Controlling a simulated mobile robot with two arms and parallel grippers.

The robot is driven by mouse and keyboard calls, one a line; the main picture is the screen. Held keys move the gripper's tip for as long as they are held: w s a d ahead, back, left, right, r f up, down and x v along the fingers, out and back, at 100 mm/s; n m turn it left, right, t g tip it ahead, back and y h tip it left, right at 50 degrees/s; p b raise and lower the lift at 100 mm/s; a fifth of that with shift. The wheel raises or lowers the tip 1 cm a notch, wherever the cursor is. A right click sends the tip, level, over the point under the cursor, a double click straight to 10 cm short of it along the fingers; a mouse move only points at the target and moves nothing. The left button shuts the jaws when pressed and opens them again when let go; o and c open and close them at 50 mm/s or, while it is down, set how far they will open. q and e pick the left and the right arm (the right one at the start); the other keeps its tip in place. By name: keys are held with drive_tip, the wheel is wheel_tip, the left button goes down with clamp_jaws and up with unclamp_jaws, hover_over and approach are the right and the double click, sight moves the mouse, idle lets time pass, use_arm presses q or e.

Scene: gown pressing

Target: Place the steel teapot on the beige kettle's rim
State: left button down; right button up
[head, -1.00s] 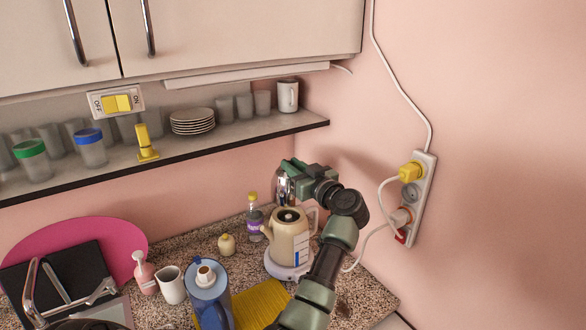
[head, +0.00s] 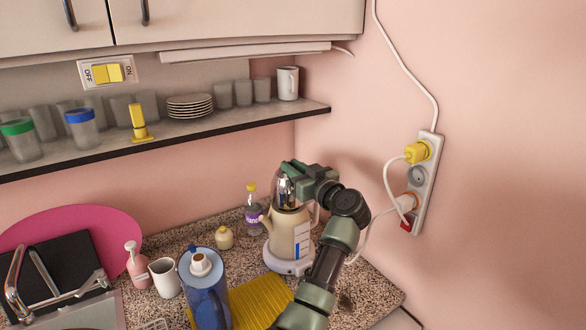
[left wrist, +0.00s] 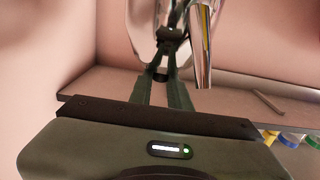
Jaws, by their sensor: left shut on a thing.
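The beige kettle (head: 289,236) stands upright on its white base on the speckled counter, spout toward the left. The shiny steel teapot (head: 285,193) is directly over the kettle's top opening, covering most of it. Its bottom appears at or just above the rim; I cannot tell whether they touch. My left gripper (head: 298,172) is shut on the teapot at its upper right side. In the left wrist view the shut fingers (left wrist: 168,70) meet at a dark part of the teapot, and its shiny steel (left wrist: 203,45) shows beside them. My right gripper is out of view.
A purple-labelled bottle (head: 253,214) and a small cream jar (head: 224,238) stand left of the kettle. The shelf (head: 230,123) hangs above left. A power strip (head: 425,185) is on the right wall.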

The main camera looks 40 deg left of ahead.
use_arm(q)
drive_tip(key=shift+f, duration=0.55)
drive_tip(key=c, duration=1.2)
unclamp_jaws()
drive_tip(key=shift+c, duration=0.2)
drive_tip(key=shift+f, duration=0.1)
